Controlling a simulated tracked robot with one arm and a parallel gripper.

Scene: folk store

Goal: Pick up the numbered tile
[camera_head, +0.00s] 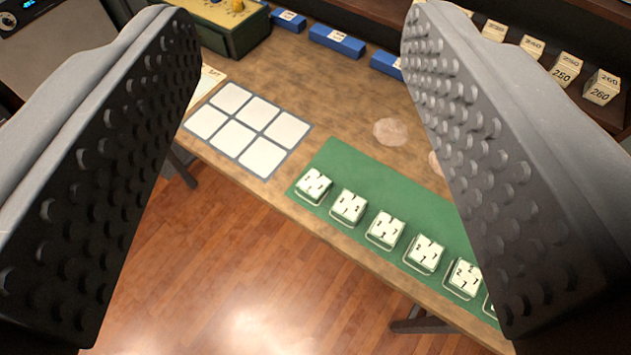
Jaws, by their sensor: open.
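Several white numbered tiles sit in a row on a green mat (352,165) along the table's front edge. The leftmost tile (314,184) is at the mat's left end. Others follow to the right: a second tile (349,207), a third tile (385,230), a fourth tile (425,254) and a tile (464,278) beside my right finger. One more at the right is mostly hidden by that finger. The marks are too small to read surely. My gripper (305,95) is open and empty, its two studded fingers wide apart above the table, with the tiles well beyond it.
A white six-cell grid (248,130) lies left of the mat on the wooden table (330,95). Blue blocks (337,40) and a green box (232,30) stand at the back. Small labelled boxes (566,69) line a dark shelf at right. Wooden floor lies in front.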

